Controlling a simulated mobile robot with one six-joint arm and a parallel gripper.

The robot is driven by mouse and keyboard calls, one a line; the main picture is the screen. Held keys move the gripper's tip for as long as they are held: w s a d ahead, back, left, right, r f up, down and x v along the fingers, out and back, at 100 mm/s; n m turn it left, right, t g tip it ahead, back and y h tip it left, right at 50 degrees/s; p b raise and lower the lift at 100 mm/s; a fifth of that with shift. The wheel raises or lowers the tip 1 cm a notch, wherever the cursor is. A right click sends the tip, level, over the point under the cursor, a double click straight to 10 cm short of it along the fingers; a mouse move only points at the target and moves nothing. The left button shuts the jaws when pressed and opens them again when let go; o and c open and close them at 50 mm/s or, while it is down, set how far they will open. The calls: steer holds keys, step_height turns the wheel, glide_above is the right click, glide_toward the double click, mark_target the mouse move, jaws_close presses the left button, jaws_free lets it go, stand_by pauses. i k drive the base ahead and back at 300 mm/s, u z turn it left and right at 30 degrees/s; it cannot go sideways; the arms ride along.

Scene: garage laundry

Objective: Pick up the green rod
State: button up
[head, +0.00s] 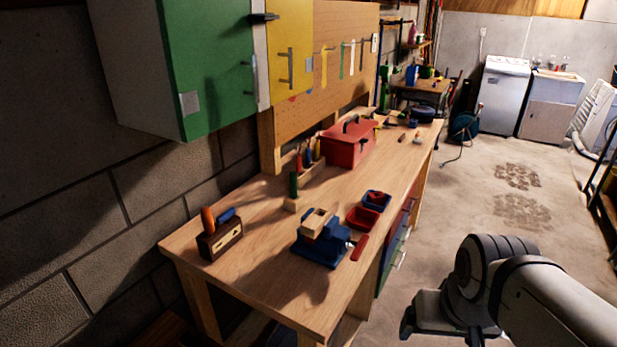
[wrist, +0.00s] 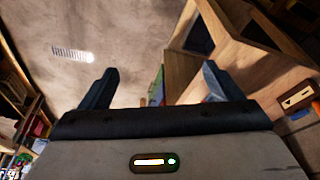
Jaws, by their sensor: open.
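The green rod (head: 294,185) stands upright in a small light wooden block (head: 290,205) on the workbench, in the head view. It is near the back of the bench, in front of a wooden rack of tools. I cannot make out the rod in the wrist view. My gripper shows in the wrist view (wrist: 157,80) with its two fingers wide apart and nothing between them. In the head view my arm is at the lower right, off the bench's front side, well away from the rod.
On the workbench (head: 270,270) stand a blue vise (head: 318,254), a dark wooden holder (head: 220,240), a red toolbox (head: 349,145) and small red and blue bins (head: 362,217). Green and yellow cabinets (head: 205,65) overhang the back. The concrete floor at right is largely clear.

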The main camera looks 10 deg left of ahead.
mark_target(293, 186)
steer(key=z, duration=1.55)
steer(key=i, duration=2.15)
steer(key=u, duration=1.35)
steer(key=k, duration=0.15)
steer(key=u, duration=2.35)
steer(key=i, duration=0.75)
steer(key=u, duration=0.05)
